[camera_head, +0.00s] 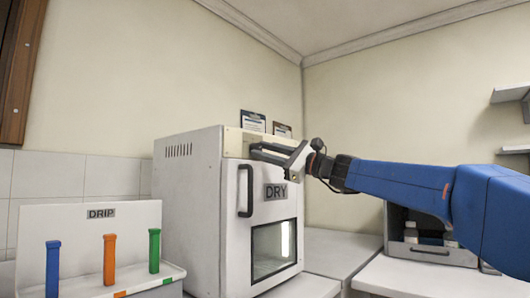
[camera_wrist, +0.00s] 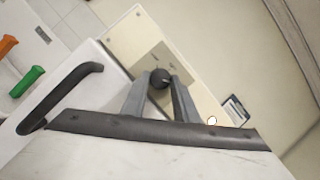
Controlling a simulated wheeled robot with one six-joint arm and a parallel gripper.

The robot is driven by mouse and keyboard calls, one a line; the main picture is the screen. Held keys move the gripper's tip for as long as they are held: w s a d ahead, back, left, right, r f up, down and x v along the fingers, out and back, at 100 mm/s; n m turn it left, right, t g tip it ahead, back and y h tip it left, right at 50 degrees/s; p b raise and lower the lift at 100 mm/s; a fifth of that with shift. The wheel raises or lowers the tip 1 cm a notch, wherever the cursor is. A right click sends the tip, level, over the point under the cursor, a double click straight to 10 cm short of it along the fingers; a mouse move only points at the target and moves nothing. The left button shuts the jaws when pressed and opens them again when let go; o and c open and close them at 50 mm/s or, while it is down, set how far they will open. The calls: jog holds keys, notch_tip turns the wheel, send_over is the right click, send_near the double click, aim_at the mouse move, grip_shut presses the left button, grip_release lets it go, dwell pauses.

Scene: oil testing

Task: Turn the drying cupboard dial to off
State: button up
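The white drying cupboard (camera_head: 190,225), with a DRY label (camera_head: 276,191) on its door, stands in the middle of the head view. Its round black dial (camera_wrist: 160,79) sits on a beige panel (camera_wrist: 139,38), between the tips of my gripper in the wrist view. In the head view my gripper (camera_head: 257,151) is at the panel above the door and hides the dial. My gripper's fingers (camera_wrist: 160,85) are apart, one on each side of the dial. I cannot tell whether they press on it. The dial's setting is too small to read.
The door handle (camera_head: 246,190) sticks out below my gripper, and also shows in the wrist view (camera_wrist: 62,98). Small cards (camera_head: 252,121) stand on top of the cupboard. A DRIP rack (camera_head: 100,228) with coloured tubes is at the left. A grey box (camera_head: 431,252) stands at the right.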

jog(key=shift+n, duration=0.4)
jog(key=n+g, duration=0.1)
jog(key=n, duration=0.2)
jog(key=n+g, duration=0.1)
jog(key=n, duration=0.2)
jog(key=shift+w+d+r+n+g+h, duration=0.15)
jog(key=shift+r+n+g+h, duration=0.05)
jog(key=shift+n+g+h, duration=0.1)
jog(key=n, duration=0.2)
jog(key=n+g+h, duration=0.1)
jog(key=n, duration=0.2)
jog(key=shift+r+n+h, duration=0.2)
jog(key=shift+n+h, duration=0.1)
jog(key=o, duration=0.8)
jog(key=v, duration=1.7)
jog(key=shift+w+d+r, duration=0.1)
jog(key=shift+d+r, duration=0.1)
jog(key=shift+d, duration=0.05)
